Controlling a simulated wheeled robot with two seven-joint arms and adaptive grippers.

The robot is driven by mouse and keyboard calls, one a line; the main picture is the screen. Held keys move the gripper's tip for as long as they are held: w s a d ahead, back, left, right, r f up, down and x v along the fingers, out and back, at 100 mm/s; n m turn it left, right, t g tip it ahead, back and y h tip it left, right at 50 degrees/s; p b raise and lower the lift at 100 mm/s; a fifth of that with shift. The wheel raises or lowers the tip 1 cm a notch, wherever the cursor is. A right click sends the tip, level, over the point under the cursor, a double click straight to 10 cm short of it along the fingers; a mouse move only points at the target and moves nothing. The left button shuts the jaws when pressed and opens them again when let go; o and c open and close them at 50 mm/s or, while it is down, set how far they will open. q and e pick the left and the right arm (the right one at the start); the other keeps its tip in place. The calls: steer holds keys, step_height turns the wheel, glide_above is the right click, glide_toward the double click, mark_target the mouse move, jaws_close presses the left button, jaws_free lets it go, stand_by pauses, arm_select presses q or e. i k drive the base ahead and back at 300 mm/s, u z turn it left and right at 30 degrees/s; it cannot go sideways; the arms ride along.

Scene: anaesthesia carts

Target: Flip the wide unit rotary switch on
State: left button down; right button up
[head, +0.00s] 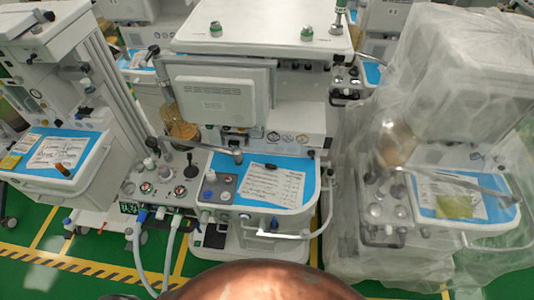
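A wide white anaesthesia unit (262,48) stands in the middle of the head view, with a blue work surface (303,163) and a paper sheet (272,185) on it. To the left of that surface is a control panel (163,188) with several gauges and knobs, including a black round knob (191,171). A smaller grey panel (218,187) with knobs sits at the left end of the blue surface. I cannot tell which of these is the rotary switch, or its setting. Neither of my grippers shows in the head view.
A narrower cart (70,187) with a blue top stands at the left. A unit under clear plastic sheeting (440,90) stands at the right. Pale hoses (138,255) hang in front of the middle unit. A curved rail (290,236) juts from its front. Green floor (45,275) shows at lower left.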

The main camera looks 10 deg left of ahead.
mark_target(312, 154)
steer(key=z, duration=0.35)
steer(key=k, duration=0.9)
steer(key=z, duration=0.65)
steer(key=k, duration=0.45)
steer(key=u, duration=0.75)
steer(key=i, duration=0.95)
steer(key=u, duration=0.3)
